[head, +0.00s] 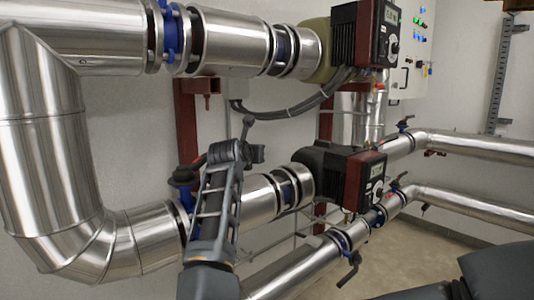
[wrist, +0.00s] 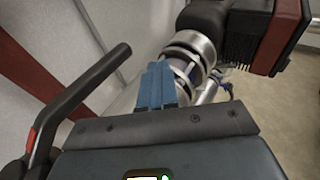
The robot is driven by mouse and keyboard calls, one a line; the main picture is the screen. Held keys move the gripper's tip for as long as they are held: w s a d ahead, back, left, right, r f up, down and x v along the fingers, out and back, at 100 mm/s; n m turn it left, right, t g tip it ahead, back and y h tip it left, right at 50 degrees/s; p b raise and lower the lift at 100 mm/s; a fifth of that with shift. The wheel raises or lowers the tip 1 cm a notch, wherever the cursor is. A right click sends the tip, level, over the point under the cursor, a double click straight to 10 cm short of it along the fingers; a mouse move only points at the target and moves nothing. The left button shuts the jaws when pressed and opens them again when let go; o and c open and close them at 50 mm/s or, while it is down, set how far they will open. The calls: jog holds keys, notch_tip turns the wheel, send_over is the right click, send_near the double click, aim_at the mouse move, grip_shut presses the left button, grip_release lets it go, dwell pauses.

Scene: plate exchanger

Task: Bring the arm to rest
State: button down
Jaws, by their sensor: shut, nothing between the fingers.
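My arm (head: 218,205) rises from the bottom of the head view, left of centre, in front of the insulated pipes. Its dark far end (head: 248,152) is bent over and stands before the pipe to the left of the lower pump. The fingertips cannot be made out in the head view. In the wrist view my gripper (wrist: 158,80) shows as two blue fingers lying side by side, shut and empty. They point towards a shiny pipe with dark bands (wrist: 190,55). I cannot tell how far apart the fingers and the pipe are.
A lower pump (head: 340,175) and an upper pump (head: 362,35) stand right of my arm. A large bent pipe (head: 55,150) fills the left. A valve with a black handle (head: 183,177) is close beside my arm. Bare floor (head: 400,262) shows at lower right.

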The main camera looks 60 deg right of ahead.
jog(key=s, duration=0.1)
jog(key=s+a+r, duration=0.1)
jog(key=s, duration=0.1)
jog(key=s+a, duration=0.1)
jog(key=s, duration=0.1)
jog(key=shift+s+r, duration=0.15)
jog(key=shift+s, duration=0.05)
jog(key=s+a+f+n+h, duration=0.2)
jog(key=s+a+n+h, duration=0.35)
jog(key=s+n, duration=0.3)
jog(key=s+a+f+n+t+y, duration=0.55)
jog(key=a+n, duration=0.35)
jog(key=n, duration=0.3)
jog(key=s+a+f+n+t+y, duration=0.4)
jog(key=a+n+t+y, duration=0.15)
jog(key=a+n, duration=0.45)
jog(key=s+a+f+n+t+y, duration=0.5)
jog(key=a+n, duration=0.3)
jog(key=n, duration=0.5)
jog(key=s+a+f+n+g+y, duration=0.2)
jog(key=s+a+f+n, duration=0.1)
jog(key=s+a, duration=0.3)
jog(key=s+a+f+n+g+y, duration=0.2)
jog(key=s+a+f+n+g, duration=0.1)
jog(key=s+a, duration=0.3)
jog(key=shift+s+n+y, duration=0.35)
jog(key=shift+s+n, duration=0.3)
jog(key=shift+s, duration=0.3)
